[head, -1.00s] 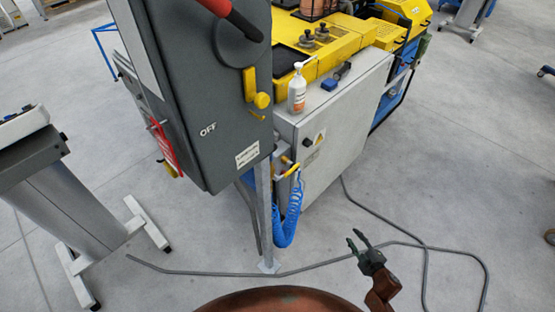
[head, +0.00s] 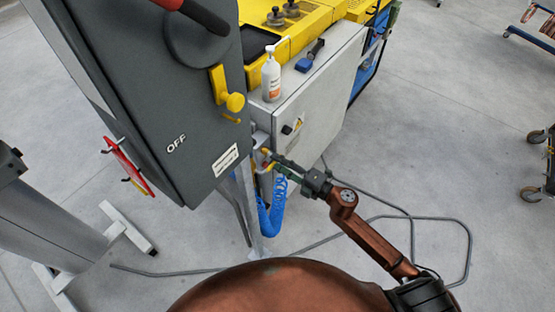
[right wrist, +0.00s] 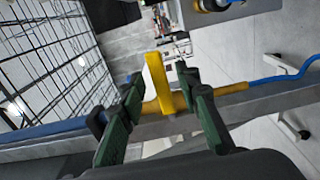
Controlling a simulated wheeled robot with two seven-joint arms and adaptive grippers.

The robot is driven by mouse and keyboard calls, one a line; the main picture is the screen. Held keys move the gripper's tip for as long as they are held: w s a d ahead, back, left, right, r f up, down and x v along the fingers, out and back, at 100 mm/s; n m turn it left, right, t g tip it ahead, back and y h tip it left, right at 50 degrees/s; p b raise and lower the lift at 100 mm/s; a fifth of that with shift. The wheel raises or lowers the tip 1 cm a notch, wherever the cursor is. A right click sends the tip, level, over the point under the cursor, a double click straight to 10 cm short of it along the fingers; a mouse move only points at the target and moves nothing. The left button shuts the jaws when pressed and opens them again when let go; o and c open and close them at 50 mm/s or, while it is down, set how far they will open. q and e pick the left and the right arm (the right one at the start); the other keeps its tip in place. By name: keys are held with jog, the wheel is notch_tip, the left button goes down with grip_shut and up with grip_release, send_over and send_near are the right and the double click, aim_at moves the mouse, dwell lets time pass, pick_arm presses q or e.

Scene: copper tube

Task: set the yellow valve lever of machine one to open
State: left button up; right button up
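The yellow valve lever (right wrist: 158,82) stands between the two fingers of my right gripper (right wrist: 160,112) in the right wrist view. It rises from a yellow fitting on a pipe, and a gap shows on both sides of it. In the head view, the right gripper (head: 278,162) reaches leftward to the valve (head: 266,154) below the grey switch box, and its fingers partly cover the lever. The machine (head: 315,75), with its light grey cabinet, stands right behind the valve. My left gripper is not in view.
A dark grey switch box (head: 150,100) marked OFF stands close left of the valve on a metal post. A coiled blue hose (head: 270,215) hangs below the valve. A white bottle (head: 271,75) and a blue-handled tool (head: 310,55) sit on the cabinet. A grey cable lies on the floor.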

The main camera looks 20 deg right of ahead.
jog(key=shift+x, duration=0.9)
jog(key=shift+c, duration=0.2)
jog(key=shift+d, duration=0.1)
grip_shut()
